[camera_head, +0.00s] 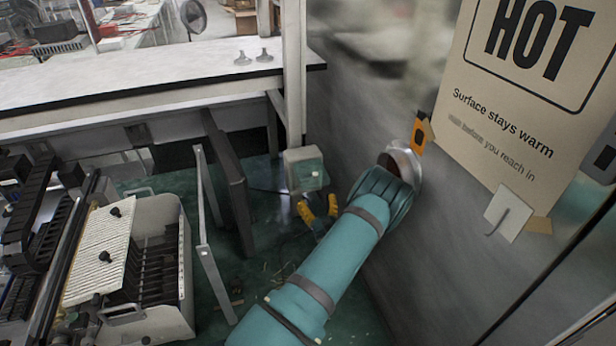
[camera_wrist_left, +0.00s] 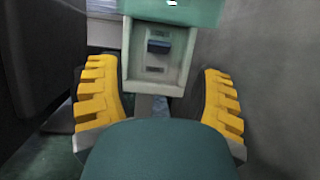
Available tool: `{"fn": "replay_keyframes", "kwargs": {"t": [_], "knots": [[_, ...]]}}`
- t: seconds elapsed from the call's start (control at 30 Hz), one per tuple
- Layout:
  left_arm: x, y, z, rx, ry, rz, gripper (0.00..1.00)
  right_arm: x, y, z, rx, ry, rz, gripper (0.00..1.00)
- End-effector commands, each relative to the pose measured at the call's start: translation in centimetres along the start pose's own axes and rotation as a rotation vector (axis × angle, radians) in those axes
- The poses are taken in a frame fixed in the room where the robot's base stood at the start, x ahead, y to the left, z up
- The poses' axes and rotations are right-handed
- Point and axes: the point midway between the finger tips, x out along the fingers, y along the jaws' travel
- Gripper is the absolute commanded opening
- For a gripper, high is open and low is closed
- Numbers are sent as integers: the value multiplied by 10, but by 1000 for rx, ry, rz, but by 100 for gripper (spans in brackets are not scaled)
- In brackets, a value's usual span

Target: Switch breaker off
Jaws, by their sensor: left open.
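The breaker (camera_head: 305,170) is a small pale grey-green box beside the white post in the head view. In the left wrist view, the breaker (camera_wrist_left: 170,75) has a teal top and a grey recessed face. A small dark blue switch (camera_wrist_left: 158,46) sits in the upper part of that face; I cannot tell its on or off position. My left gripper (camera_head: 319,208) is open just below the box in the head view. In the wrist view, the yellow fingers of my left gripper (camera_wrist_left: 160,100) are spread apart, with the box between and beyond them and nothing held.
A grey wall carries a HOT sign (camera_head: 530,90) and an orange tag (camera_head: 420,135) close to my arm. A white workbench (camera_head: 150,90) stands behind. A grey machine with a ribbed tray (camera_head: 105,250) stands at left. Some green floor is clear.

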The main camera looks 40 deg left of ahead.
Motion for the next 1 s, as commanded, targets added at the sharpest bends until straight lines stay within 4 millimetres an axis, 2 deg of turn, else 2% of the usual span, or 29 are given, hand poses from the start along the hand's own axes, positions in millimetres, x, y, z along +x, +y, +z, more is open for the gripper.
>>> {"fn": "replay_keyframes", "kwargs": {"t": [0.03, 0.2, 0.4, 0.6, 0.87, 0.9, 0.97, 1.0], "knots": [[12, 1, 1, -2, -1, 3, 66, -2, -1, 0, 0, 0, 0, 61], [44, 1, 1, -2, -1, 3, 66, -5, -2, -1, 0, 0, -1, 61], [71, 1, 0, -1, 0, 3, 66, -8, -2, -1, 0, 0, -2, 61], [82, 0, 0, 1, 1, 0, 66, -8, -3, -1, 0, 0, -2, 61], [82, 0, 0, 1, 1, 0, 66, -8, -3, -1, 0, 0, -2, 61], [82, 0, 0, 1, 1, 0, 61, -8, -3, -1, 0, 0, -2, 61], [82, 0, 0, 1, 1, 0, 40, -8, -3, -1, 0, 0, -2, 61], [82, 0, 0, 1, 1, 0, 26, -8, -3, -1, 0, 0, -2, 61]]}}
